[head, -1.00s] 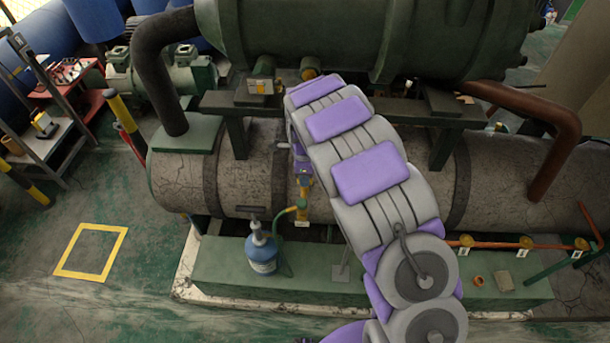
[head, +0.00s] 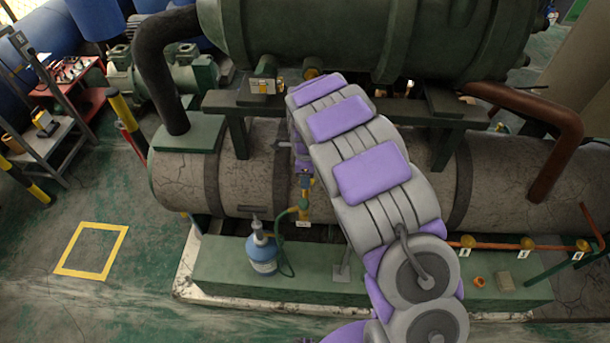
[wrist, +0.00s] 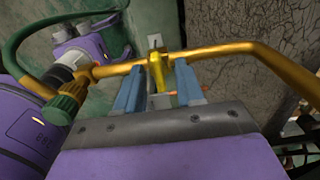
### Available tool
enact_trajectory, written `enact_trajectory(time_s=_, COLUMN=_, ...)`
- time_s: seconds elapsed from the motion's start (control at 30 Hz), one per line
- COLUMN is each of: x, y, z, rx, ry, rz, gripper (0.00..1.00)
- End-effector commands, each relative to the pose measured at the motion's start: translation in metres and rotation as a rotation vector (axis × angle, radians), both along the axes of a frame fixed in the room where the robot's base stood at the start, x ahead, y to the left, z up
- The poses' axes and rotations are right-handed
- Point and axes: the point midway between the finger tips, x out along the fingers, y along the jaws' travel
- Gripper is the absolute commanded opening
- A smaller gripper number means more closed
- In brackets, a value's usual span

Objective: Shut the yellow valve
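The yellow valve (wrist: 157,72) shows in the wrist view as a small yellow handle on a brass pipe (wrist: 215,50). My gripper (wrist: 158,88) is open, with one blue finger on each side of the handle. Small gaps seem to remain between the fingers and the handle; I cannot tell whether either finger touches it. In the head view my arm hides most of the valve area. A yellow fitting (head: 303,212) with a green hose shows just below the arm's end.
A blue gas bottle (head: 263,256) stands on the green plinth (head: 215,262), with its hose running to the fitting. A green-knobbed fitting (wrist: 66,102) sits left of the fingers. The large cracked tank (head: 185,180) lies behind. An orange pipe with tagged valves (head: 525,245) runs at right.

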Motion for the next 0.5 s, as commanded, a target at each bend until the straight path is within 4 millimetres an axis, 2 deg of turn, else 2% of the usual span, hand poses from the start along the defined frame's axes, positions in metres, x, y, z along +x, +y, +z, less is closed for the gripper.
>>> enact_trajectory(time_s=0.17, x=0.0, y=0.0, z=0.017, rx=0.0, ry=-0.001, rz=0.0, gripper=0.37)
enact_trajectory(time_s=0.5, x=0.002, y=0.002, z=0.09, rx=0.001, ry=-0.008, rz=0.001, gripper=0.37)
